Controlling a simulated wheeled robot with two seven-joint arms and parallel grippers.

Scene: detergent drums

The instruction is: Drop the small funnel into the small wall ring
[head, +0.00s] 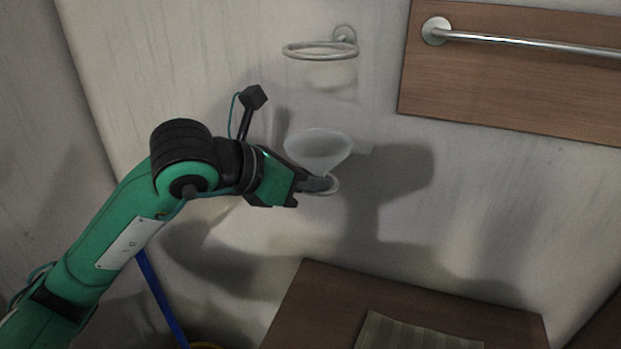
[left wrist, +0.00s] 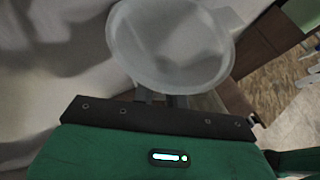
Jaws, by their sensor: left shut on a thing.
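The small funnel (head: 319,146) is whitish and translucent, with its wide mouth up and nearly upright. My left gripper (head: 316,184) is shut on it low down, near its narrow end. In the left wrist view the funnel's round mouth (left wrist: 170,45) shows just beyond the gripper (left wrist: 160,100). A small pale ring (head: 335,185) shows partly at the fingertips, below the funnel's cone. The fingers hide much of it, and I cannot tell whether the stem is inside it. My right gripper is in neither view.
A larger metal ring (head: 320,50) is fixed to the wall above the funnel, with a pale, faint shape beneath it. A wooden panel with a metal rail (head: 530,43) is at the upper right. A brown wooden top (head: 300,310) stands below; a blue pole (head: 162,300) leans at lower left.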

